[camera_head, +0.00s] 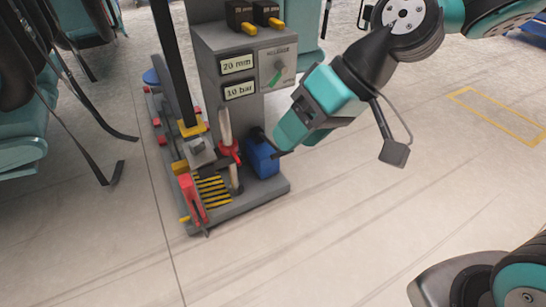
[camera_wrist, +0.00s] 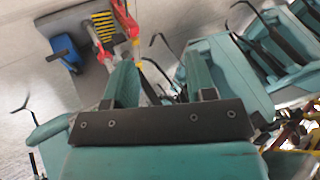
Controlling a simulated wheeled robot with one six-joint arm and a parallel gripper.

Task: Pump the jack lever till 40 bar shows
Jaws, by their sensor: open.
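The jack unit (camera_head: 232,48) is a grey cabinet on a base plate. Its upper display (camera_head: 237,64) reads 20 mm and its lower display (camera_head: 240,90) reads 10 bar. A pale upright handle (camera_head: 225,124) with a red lower part stands in front of the cabinet; it looks like the jack lever. My gripper (camera_head: 278,148) is to the right of it, above the blue container, apart from the handle as far as I can tell. In the wrist view my gripper (camera_wrist: 160,72) is open and empty, with red parts (camera_wrist: 125,18) beyond its fingers.
The blue container (camera_head: 262,155) stands on the base's right side. A red piece (camera_head: 189,192) stands at the front left by yellow-black stripes (camera_head: 212,190). A knob (camera_head: 275,77) sits on the cabinet. Teal seats (camera_head: 20,135) are at left. Floor to the right is clear.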

